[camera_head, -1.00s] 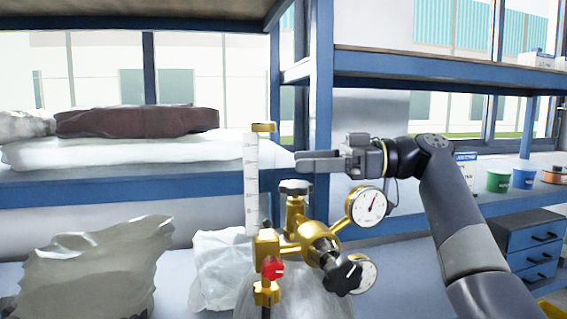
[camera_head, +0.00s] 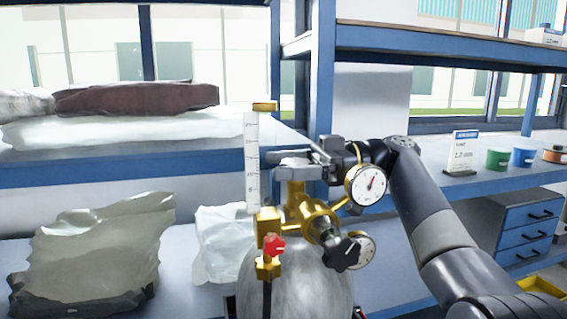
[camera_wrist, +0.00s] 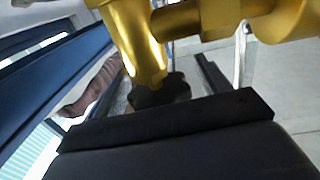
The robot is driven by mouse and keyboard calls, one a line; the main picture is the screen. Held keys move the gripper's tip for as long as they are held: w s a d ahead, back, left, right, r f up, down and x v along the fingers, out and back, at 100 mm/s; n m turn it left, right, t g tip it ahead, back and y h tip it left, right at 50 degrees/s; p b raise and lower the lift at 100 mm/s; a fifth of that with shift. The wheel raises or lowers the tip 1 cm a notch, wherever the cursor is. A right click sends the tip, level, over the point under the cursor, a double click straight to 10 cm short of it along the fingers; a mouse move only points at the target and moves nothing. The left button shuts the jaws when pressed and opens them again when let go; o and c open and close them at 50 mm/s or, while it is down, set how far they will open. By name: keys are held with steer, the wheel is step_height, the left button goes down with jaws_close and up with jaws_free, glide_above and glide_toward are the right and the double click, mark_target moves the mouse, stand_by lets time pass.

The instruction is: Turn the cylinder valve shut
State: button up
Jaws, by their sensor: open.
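The gas cylinder (camera_head: 295,285) stands upright with a brass valve (camera_head: 296,202) on top. The valve's dark lobed handwheel shows in the wrist view (camera_wrist: 160,92), just beyond a dark finger edge. In the head view the fingers largely cover it. My gripper (camera_head: 293,166) is open, level with the handwheel, its fingers reaching in from the right around it. I cannot tell whether they touch it. A brass regulator with a round gauge (camera_head: 367,185), a second gauge (camera_head: 363,250) and a black knob (camera_head: 340,253) sits in front. A red knob (camera_head: 274,245) is at its left.
A clear flowmeter tube (camera_head: 252,165) rises just left of my fingers. A blue shelf post (camera_head: 322,70) stands close behind. Bags lie on the left shelf (camera_head: 110,180) and below it. Green and blue cups (camera_head: 523,157) are at the right.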

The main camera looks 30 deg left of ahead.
steer(key=shift+s+a, duration=0.15)
steer(key=shift+a, duration=0.05)
steer(key=c, duration=1)
steer(key=shift+o, duration=0.2)
steer(key=t+b, duration=0.1)
steer(key=m+t+y+b, duration=0.1)
steer(key=b, duration=0.1)
steer(key=shift+f+m, duration=0.3)
steer(key=m+t+b, duration=0.1)
steer(key=m+t+y+b, duration=0.1)
steer(key=t+b, duration=0.1)
steer(key=shift+w+a+y, duration=0.15)
steer(key=shift+w+y, duration=0.1)
steer(key=shift+y, duration=0.05)
steer(key=shift+w+r+m+t+b, duration=0.15)
steer(key=shift+r+m+t+b, duration=0.1)
steer(key=shift+m+t+b, duration=0.45)
